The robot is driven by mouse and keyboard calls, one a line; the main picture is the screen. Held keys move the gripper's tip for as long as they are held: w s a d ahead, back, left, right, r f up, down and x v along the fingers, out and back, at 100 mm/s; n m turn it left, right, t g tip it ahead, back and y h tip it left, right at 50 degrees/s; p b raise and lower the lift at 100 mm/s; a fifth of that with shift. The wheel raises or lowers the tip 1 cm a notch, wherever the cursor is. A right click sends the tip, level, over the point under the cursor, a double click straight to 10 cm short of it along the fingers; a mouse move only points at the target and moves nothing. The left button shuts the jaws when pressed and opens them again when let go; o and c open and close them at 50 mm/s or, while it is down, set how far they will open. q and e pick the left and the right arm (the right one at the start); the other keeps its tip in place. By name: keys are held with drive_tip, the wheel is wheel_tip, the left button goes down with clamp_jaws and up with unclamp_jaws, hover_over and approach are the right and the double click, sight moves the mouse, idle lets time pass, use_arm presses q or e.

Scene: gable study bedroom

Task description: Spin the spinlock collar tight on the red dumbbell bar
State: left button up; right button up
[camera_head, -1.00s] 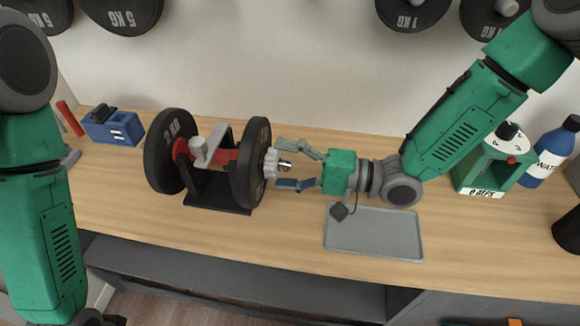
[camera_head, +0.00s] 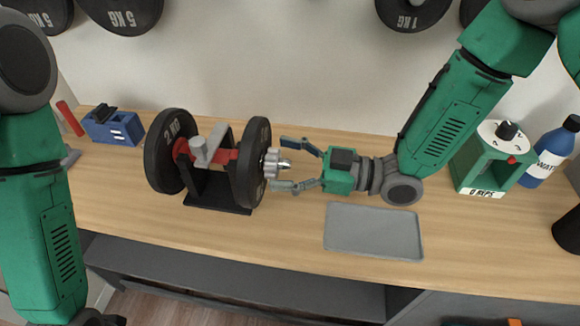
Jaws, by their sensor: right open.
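The red dumbbell bar (camera_head: 222,157) lies level in a black cradle (camera_head: 217,204), under a grey clamp (camera_head: 204,149). A black plate (camera_head: 169,151) sits on its left end and another black plate (camera_head: 252,163) on its right. The silver spinlock collar (camera_head: 272,163) is on the bar's right end, beside the right plate; I cannot tell whether they touch. My right gripper (camera_head: 284,164) is open, with one finger above and one below the bar end at the collar. My left arm (camera_head: 40,220) is at the left edge; its gripper is out of view.
A grey tray (camera_head: 373,231) lies empty on the wooden bench, right of the dumbbell. A green dial box (camera_head: 490,160) and a blue water bottle (camera_head: 552,150) stand at the right. A blue tool (camera_head: 113,127) lies at the left. Weight plates hang on the wall.

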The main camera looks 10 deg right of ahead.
drive_tip(key=n, duration=0.3)
drive_tip(key=shift+s, duration=0.1)
drive_tip(key=shift+f, duration=0.1)
